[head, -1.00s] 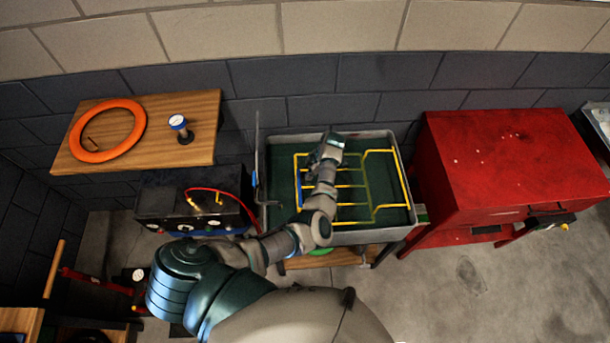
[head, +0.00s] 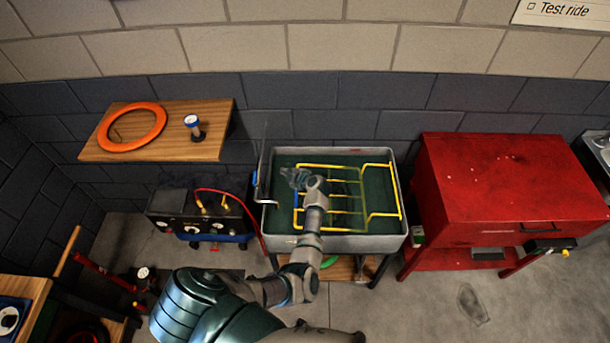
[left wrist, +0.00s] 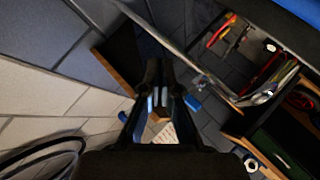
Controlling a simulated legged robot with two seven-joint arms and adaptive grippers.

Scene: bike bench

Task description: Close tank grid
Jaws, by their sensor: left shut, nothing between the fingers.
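The tank (head: 350,243) is a grey open-topped basin with a dark green inside, on a stand against the wall. The yellow grid (head: 381,214) shows across its opening, with a darker copy of its lines beside it. I cannot tell whether the grid lies flat or is slightly raised. The shut fingers also show in the left wrist view (left wrist: 157,100). My right gripper is not in view.
A wooden shelf (head: 160,150) with an orange ring (head: 132,127) and a gauge (head: 193,126) is at the left. A black box (head: 195,220) with a red hose stands left of the tank. A red cabinet (head: 500,185) stands close on the right. Floor in front is partly clear.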

